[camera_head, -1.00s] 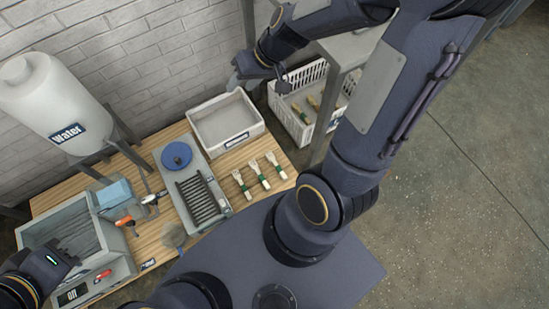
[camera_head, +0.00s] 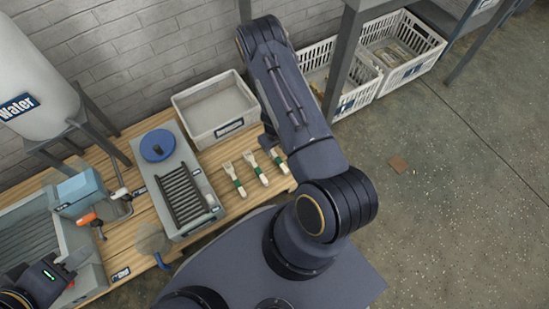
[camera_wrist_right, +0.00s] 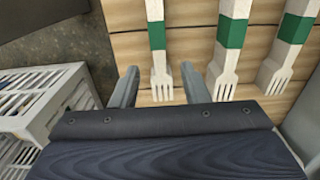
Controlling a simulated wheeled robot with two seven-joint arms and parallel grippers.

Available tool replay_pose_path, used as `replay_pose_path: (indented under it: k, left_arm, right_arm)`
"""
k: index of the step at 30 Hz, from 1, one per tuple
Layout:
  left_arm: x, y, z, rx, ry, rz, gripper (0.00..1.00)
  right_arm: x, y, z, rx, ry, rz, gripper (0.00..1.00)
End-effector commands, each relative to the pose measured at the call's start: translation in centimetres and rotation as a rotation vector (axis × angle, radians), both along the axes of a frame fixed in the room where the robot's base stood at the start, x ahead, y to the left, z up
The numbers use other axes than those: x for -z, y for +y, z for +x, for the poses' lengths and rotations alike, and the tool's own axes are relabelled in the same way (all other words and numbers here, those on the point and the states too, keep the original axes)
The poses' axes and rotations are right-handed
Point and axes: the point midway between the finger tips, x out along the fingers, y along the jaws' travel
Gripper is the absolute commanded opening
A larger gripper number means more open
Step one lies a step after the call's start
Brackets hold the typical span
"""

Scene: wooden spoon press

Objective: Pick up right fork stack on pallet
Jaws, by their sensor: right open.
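Three white fork stacks with green bands lie side by side on the wooden slatted surface (camera_head: 128,240). In the head view they are the left stack (camera_head: 234,179), the middle stack (camera_head: 256,168) and the right stack (camera_head: 279,161). In the right wrist view, the right stack (camera_wrist_right: 157,38) appears leftmost, between the open fingers of my right gripper (camera_wrist_right: 160,72). I cannot tell how far the fingers are above it. The middle stack (camera_wrist_right: 229,45) is beside the other finger. In the head view my arm mostly hides the right gripper. My left gripper (camera_head: 75,265) is over the sink at lower left; its jaws are unclear.
A grey empty bin (camera_head: 180,105) stands behind the stacks. A grey tray with black rack (camera_head: 182,194) and blue disc (camera_head: 158,145) is to their left. White crates (camera_head: 418,62) stand at the back right; a crate also shows in the wrist view (camera_wrist_right: 45,95). A water tank (camera_head: 35,90) stands left.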

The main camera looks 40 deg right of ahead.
Motion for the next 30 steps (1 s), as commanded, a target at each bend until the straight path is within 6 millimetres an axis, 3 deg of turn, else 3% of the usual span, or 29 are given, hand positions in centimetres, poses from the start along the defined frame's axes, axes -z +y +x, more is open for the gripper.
replay_pose_path:
  k: [11,21,30]
  left_arm:
    - [3.1,0.0,0.0,0.0,0.0,0.0,0.36]
    - [3.2,0.0,0.0,0.0,0.0,0.0,0.36]
    - [3.2,0.0,0.0,0.0,0.0,0.0,0.36]
  right_arm:
    - [5.4,-0.1,0.2,0.0,0.002,0.002,0.41]
    - [5.8,-0.1,0.3,0.001,0.001,0.003,0.41]
    - [5.8,-0.1,0.3,0.001,0.001,0.003,0.02]
